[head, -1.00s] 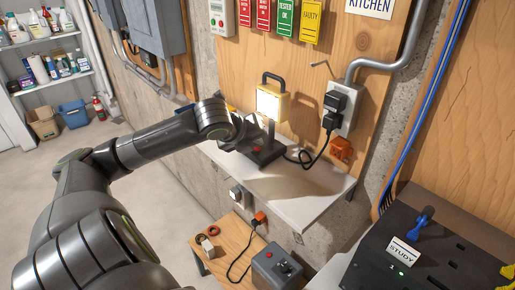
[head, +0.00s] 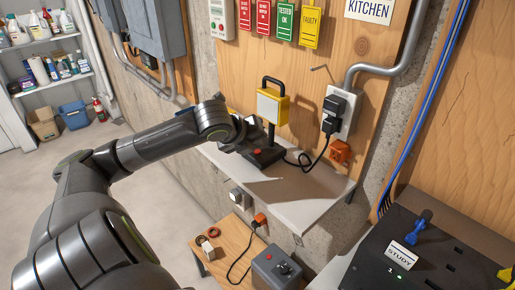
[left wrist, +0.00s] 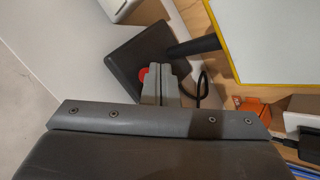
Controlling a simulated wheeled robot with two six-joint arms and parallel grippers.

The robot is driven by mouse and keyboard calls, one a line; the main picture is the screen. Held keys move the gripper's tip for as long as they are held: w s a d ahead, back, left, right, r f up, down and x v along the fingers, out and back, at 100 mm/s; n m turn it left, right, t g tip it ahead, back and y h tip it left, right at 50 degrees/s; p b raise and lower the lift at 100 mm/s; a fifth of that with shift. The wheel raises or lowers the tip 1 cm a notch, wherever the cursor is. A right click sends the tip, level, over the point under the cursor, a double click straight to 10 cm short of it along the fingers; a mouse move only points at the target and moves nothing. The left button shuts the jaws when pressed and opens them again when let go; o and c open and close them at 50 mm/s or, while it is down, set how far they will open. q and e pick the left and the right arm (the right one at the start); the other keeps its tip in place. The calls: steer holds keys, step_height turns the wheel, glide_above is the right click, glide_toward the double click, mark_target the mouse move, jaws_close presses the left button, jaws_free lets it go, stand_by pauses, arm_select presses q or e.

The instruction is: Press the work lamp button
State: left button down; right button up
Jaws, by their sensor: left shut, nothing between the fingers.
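The work lamp (head: 271,107) stands on the shelf, with a yellow-framed panel, a black handle and a dark base (head: 266,159). Its panel is unlit. The red button (head: 257,152) is on the base. My left gripper (head: 254,141) is shut and empty, close to the button. In the left wrist view the shut fingertips (left wrist: 160,67) are beside the red button (left wrist: 143,75) and partly cover it. I cannot tell whether they touch it. My right gripper is not in view.
The white shelf (head: 310,193) is clear right of the lamp. The lamp's black cord runs to a wall outlet (head: 341,113).

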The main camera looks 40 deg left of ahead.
arm_select(q)
steer(key=shift+r, duration=0.3)
step_height(320, 180, up, 5)
steer(key=p, duration=0.4)
steer(key=shift+p, duration=0.4)
steer(key=shift+f, duration=0.1)
steer(key=shift+s, duration=0.1)
stand_by(0.4)
